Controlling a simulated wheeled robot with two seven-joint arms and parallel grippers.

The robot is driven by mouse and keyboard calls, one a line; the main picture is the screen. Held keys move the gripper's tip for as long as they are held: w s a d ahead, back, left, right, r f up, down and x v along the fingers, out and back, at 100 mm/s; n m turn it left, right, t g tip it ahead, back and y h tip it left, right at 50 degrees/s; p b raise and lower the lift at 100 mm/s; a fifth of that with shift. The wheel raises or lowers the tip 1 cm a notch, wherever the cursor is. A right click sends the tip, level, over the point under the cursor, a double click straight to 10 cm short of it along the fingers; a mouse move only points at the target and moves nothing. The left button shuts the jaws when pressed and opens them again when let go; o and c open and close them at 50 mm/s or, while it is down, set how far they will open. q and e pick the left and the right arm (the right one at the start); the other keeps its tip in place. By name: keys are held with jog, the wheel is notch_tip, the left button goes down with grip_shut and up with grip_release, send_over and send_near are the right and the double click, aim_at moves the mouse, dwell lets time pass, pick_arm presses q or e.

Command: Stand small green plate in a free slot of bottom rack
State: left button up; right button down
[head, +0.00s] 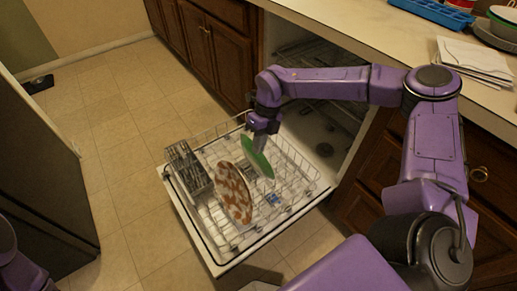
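A small green plate (256,157) is on edge and tilted over the bottom rack (297,187) of the open dishwasher. My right gripper (262,133) points down at the plate's upper edge and appears closed on it. I cannot tell whether the plate's lower edge touches the rack. A brown and white patterned plate (232,190) stands in the rack to the left and nearer. The tines right of the green plate look mostly free. Of my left arm only a purple part shows at the lower left; its gripper is not in view.
A grey cutlery basket (188,167) stands at the rack's left. The dishwasher door (221,257) lies open below the rack. The counter (350,25) above holds napkins (474,60), a blue tray (433,12) and stacked dishes at the right.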

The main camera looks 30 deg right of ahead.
aim_at(259, 171)
jog(key=shift+r, duration=0.15)
jog(key=shift+y, duration=0.3)
notch_tip(259, 171, down, 15)
jog(key=b, duration=0.9)
jog(key=shift+d, duration=0.1)
jog(key=shift+f+b, duration=0.4)
jog(key=shift+b, duration=0.05)
dwell(0.4)
jog(key=c, duration=1.2)
grip_release()
jog(key=shift+c, duration=0.2)
jog(key=p+v, duration=0.2)
jog(key=v, duration=0.8)
jog(key=shift+r, duration=0.25)
